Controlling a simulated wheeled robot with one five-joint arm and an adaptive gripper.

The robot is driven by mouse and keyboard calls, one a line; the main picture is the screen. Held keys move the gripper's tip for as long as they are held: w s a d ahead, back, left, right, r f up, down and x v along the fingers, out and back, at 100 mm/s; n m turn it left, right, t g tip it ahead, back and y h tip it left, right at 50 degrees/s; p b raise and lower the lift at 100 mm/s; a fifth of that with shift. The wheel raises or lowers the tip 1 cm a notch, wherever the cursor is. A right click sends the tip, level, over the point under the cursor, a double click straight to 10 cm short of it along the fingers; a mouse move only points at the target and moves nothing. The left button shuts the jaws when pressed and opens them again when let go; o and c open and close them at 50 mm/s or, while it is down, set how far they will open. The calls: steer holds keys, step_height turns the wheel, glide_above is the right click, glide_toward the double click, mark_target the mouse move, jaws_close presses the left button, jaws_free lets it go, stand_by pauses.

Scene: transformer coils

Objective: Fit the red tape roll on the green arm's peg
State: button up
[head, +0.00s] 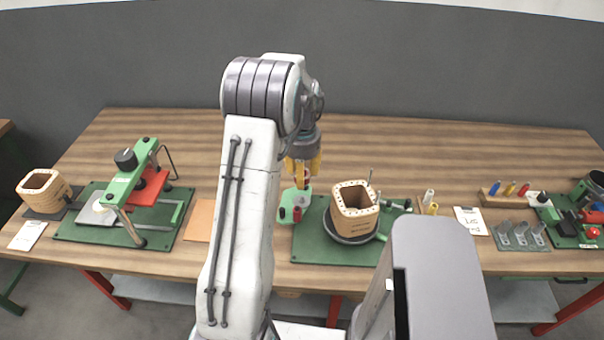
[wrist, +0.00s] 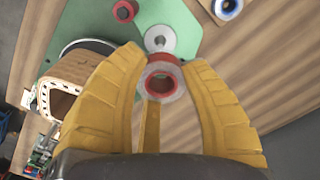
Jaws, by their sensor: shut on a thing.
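My gripper (head: 303,165) is over the table, with its yellow fingers pointing down. In the wrist view its fingers (wrist: 165,75) are shut on the red tape roll (wrist: 148,83), a red ring with a pale rim and an open centre. Just past the roll is a pale round disc with a small metal peg (wrist: 159,40) on the green arm (wrist: 185,25). The roll looks close to the peg but not around it; the height gap cannot be told. In the head view the green arm (head: 287,205) is below my gripper, partly hidden by it.
A red knob (wrist: 124,10) sits on the green arm. A wooden coil (head: 354,208) stands on the green base beside it. A blue-centred roll (wrist: 228,7) lies on a tan pad. A green press (head: 130,185) stands at the left. Bare wood lies behind my gripper.

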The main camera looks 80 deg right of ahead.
mark_target(302, 197)
steer(key=shift+f+b, duration=1.65)
steer(key=shift+f, duration=1)
steer(key=shift+f+b, duration=1.2)
steer(key=shift+f, duration=0.2)
stand_by(0.5)
steer(key=o, duration=0.9)
steer(key=shift+c, duration=0.2)
steer(key=o, duration=0.3)
steer(key=shift+a+r, duration=0.1)
